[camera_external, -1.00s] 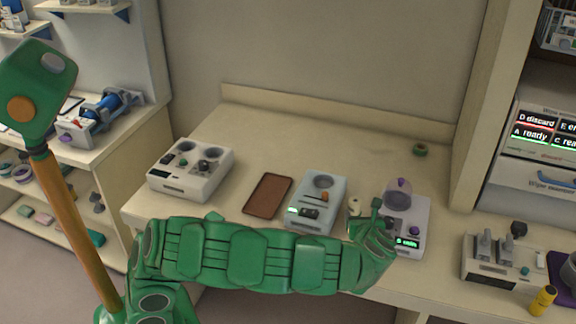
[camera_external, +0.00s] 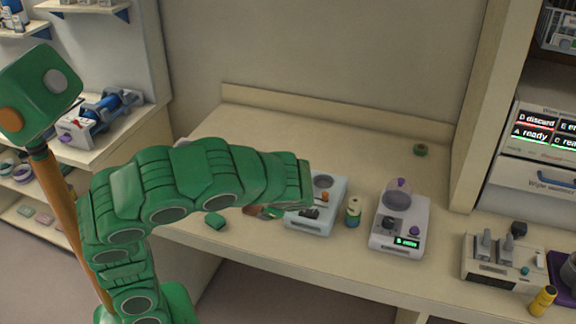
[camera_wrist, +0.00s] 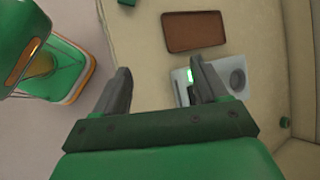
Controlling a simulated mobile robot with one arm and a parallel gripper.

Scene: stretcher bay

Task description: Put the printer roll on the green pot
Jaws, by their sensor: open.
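A small upright stack (camera_external: 353,212) stands between two devices on the table. Its top is a cream, roll-like piece that looks like the printer roll (camera_external: 353,203), resting on a green-blue lower part (camera_external: 351,221). I cannot tell for sure whether that lower part is the green pot. A small round green thing (camera_external: 420,150) with a darker centre lies alone at the back right; it also shows in the wrist view (camera_wrist: 285,122). My gripper (camera_wrist: 161,78) is open and empty, left of the stack, above the table's front edge; its fingers (camera_external: 262,211) are partly hidden by my arm.
A brown tray (camera_wrist: 195,32) and a grey-blue device (camera_wrist: 238,75) lie near my gripper. A white device with a purple-topped dome (camera_external: 398,225) stands right of the stack. A green block (camera_external: 215,222) lies near the front edge.

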